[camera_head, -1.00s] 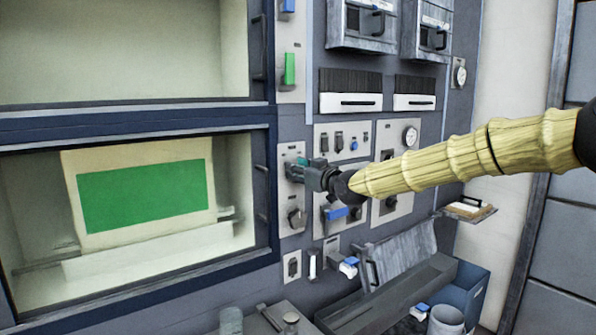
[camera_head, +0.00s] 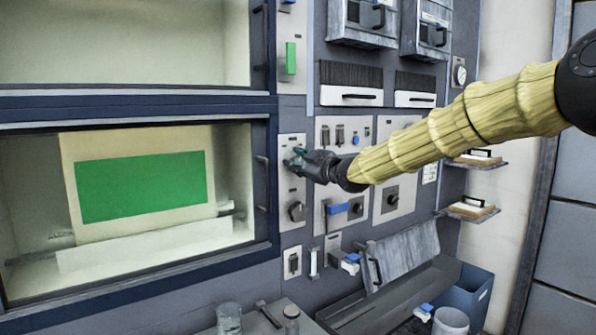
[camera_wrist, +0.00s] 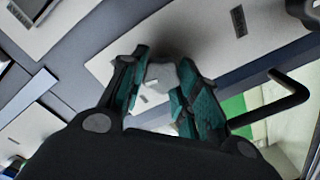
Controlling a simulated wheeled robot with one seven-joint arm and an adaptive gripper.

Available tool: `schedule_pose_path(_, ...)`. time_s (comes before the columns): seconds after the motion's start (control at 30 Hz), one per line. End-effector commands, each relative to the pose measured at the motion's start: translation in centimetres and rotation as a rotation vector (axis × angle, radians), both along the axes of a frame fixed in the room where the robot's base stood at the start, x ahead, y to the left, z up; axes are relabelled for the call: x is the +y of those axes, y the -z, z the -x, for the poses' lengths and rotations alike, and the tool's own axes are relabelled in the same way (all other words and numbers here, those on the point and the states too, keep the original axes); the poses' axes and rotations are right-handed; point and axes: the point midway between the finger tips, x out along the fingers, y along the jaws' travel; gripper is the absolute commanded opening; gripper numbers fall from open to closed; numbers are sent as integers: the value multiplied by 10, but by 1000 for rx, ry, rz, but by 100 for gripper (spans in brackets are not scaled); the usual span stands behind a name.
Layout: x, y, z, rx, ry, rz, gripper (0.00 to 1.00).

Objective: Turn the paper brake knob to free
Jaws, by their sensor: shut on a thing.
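A pale grey knob (camera_wrist: 160,77) shows between the two teal finger pads in the wrist view. It sits on a light panel (camera_head: 291,233) just right of the lower window. My gripper (camera_head: 293,159) is closed around this knob at the upper part of the panel. The wrist view shows my gripper (camera_wrist: 163,72) with a pad on each side of the knob. In the head view my fingers hide most of the knob.
A dark lower knob (camera_head: 297,211) is on the same panel. A black bar handle (camera_wrist: 291,90) stands out close to my fingers, by the window with a green-printed sheet (camera_head: 142,186). A blue lever (camera_head: 338,209) is to the right.

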Motion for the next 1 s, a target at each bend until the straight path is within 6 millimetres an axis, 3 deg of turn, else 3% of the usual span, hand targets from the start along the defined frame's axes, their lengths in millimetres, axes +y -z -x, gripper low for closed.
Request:
schedule_pose_path(0.03, 0, 7, 0, -25, 3, 41, 8)
schedule_pose_path(1.0, -1, 6, 0, -519, 5, 717, 8)
